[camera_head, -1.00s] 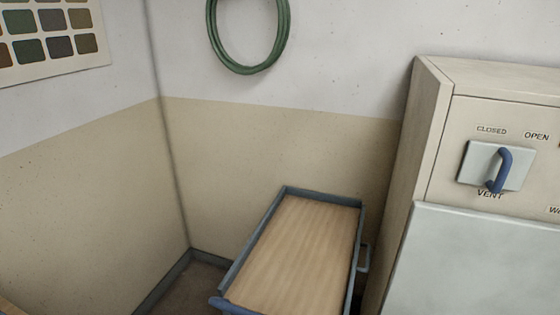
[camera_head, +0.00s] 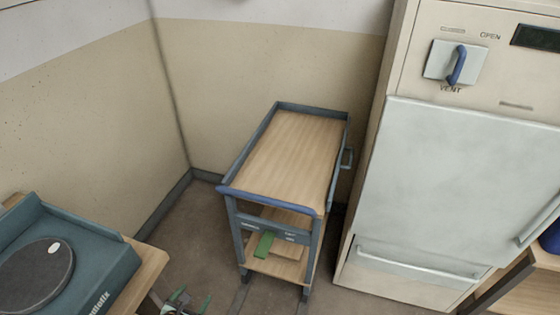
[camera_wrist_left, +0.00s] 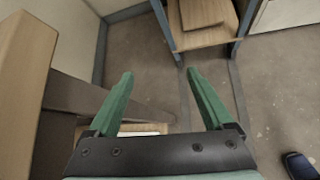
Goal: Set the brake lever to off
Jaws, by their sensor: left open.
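A cart (camera_head: 292,155) with a wooden top and blue-grey frame stands against the back wall. On its front panel is a green brake lever (camera_head: 264,244), tilted, between two small labels too small to read. My left gripper (camera_head: 192,298) shows at the bottom edge of the head view, left of the cart and apart from it. In the left wrist view my left gripper (camera_wrist_left: 160,74) is open and empty, with the cart's lower shelf (camera_wrist_left: 202,38) beyond its fingers. I cannot make out the lever in that view. My right gripper is not in view.
A teal machine with a dark round plate (camera_head: 38,272) sits on a wooden table (camera_head: 150,262) at left. A tall cabinet (camera_head: 450,180) with a blue-handled vent switch (camera_head: 457,65) stands right of the cart. The floor (camera_head: 190,235) before the cart shows free room.

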